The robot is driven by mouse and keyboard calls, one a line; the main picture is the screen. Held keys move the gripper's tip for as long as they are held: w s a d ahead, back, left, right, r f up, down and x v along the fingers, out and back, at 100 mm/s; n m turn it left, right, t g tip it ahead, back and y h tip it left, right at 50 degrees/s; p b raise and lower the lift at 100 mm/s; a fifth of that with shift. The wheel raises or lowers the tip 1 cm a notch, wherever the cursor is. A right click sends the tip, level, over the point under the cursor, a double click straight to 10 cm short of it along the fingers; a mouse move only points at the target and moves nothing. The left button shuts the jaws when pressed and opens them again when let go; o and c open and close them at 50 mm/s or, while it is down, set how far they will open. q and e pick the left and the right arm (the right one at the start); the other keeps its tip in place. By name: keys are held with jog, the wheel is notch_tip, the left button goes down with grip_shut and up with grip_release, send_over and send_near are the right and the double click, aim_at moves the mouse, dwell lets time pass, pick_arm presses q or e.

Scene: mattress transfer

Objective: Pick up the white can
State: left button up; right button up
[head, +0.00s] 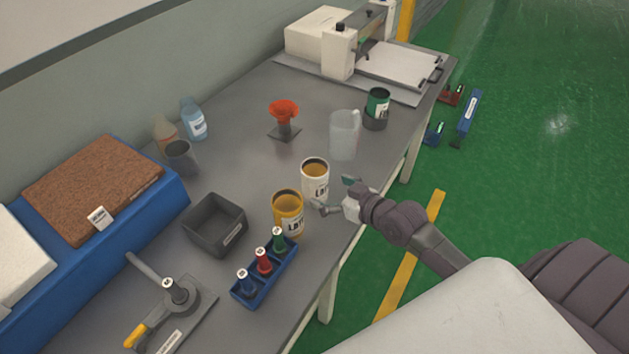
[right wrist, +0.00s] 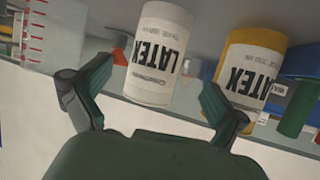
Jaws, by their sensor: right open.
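The white can (head: 315,183) stands upright on the grey table near its front edge, with a dark rim and an ochre inside. A yellow can (head: 288,214) stands just beside it, to its lower left. My right gripper (head: 335,196) is open and empty at the table edge, right of the white can, its fingers pointing at it. In the right wrist view the white can (right wrist: 158,50) with LATEX lettering appears ahead, between the spread fingers (right wrist: 158,76). The yellow can (right wrist: 248,72) is behind the right finger's side. My left gripper is not in view.
A blue rack (head: 262,282) with several coloured bottles and a grey bin (head: 214,222) are left of the cans. The table middle is fairly clear.

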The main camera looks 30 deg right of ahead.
aim_at(313, 171)
jog(key=shift+x, duration=0.9)
jog(key=shift+d+p+x, duration=0.2)
jog(key=shift+p+x, duration=0.45)
jog(key=shift+x, duration=2)
jog(key=shift+c, duration=0.9)
jog(key=shift+r, duration=0.1)
jog(key=c, duration=1.5)
jog(key=shift+o, duration=0.2)
jog(key=shift+r, duration=0.15)
jog(key=shift+r, duration=1.75)
jog(key=d+r+b, duration=0.4)
jog(key=d+r, duration=0.3)
jog(key=d, duration=0.4)
jog(key=shift+s+d, duration=0.3)
jog(key=shift+s, duration=0.05)
jog(key=shift+r, duration=0.1)
